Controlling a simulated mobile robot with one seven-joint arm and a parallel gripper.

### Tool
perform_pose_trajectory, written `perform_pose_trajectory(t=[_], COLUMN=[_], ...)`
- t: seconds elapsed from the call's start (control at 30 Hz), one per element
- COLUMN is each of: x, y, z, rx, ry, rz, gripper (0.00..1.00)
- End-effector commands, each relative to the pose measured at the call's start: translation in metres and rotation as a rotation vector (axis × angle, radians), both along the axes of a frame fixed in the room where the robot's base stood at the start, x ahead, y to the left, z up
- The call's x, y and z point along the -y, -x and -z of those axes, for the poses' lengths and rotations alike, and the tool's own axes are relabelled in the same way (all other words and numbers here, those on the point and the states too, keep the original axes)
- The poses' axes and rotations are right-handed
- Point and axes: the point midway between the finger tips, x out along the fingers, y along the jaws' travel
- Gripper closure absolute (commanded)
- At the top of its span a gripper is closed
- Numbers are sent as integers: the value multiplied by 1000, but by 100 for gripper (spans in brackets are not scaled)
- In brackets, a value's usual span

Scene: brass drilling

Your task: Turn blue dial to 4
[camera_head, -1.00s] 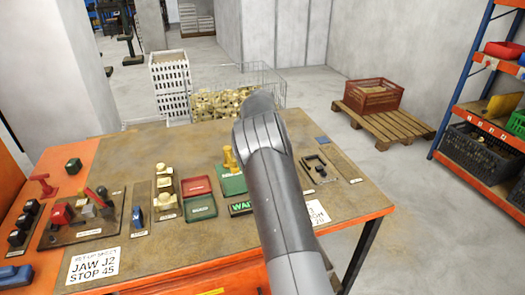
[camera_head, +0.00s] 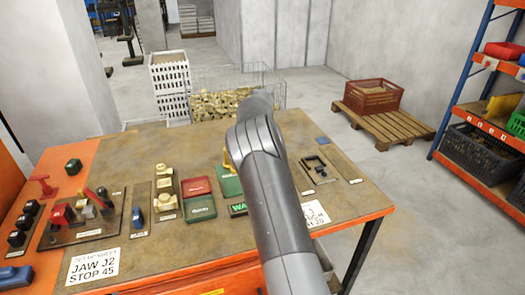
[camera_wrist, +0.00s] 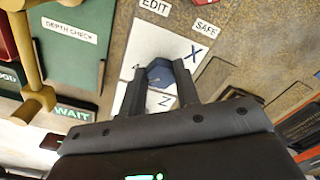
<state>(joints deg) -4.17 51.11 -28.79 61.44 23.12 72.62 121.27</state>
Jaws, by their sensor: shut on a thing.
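In the wrist view a blue dial (camera_wrist: 158,77) stands on a white plate (camera_wrist: 150,45). The letters X and Z show on the plate, and small labels reading EDIT and SAFE lie beyond it. My gripper (camera_wrist: 160,72) is shut on the blue dial, with one dark finger on each side of it. The number the dial points at cannot be read. In the head view my arm hides both the dial and my gripper.
A green panel marked DEPTH CHECK (camera_wrist: 75,45) and a WAIT sign (camera_wrist: 72,113) lie left of the dial, with a brass fixture (camera_wrist: 32,70) beside them. In the head view several small fixtures stand on the workbench (camera_head: 120,150); its back left is mostly clear.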

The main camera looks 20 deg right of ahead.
Motion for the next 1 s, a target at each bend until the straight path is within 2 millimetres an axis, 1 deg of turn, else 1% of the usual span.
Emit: perform_pose_trajectory(t=[0.2,0.57,0.6,0.83,1.0], x=[-1,-1,-1,0,0], y=[-1,-1,-1,-1,0], z=[-1,-1,-1,0,0], rx=[3,4,4,1,1], ry=[0,0,0,0,0], rz=[29,31,30,31,31], gripper=[94,94,69,50,49])
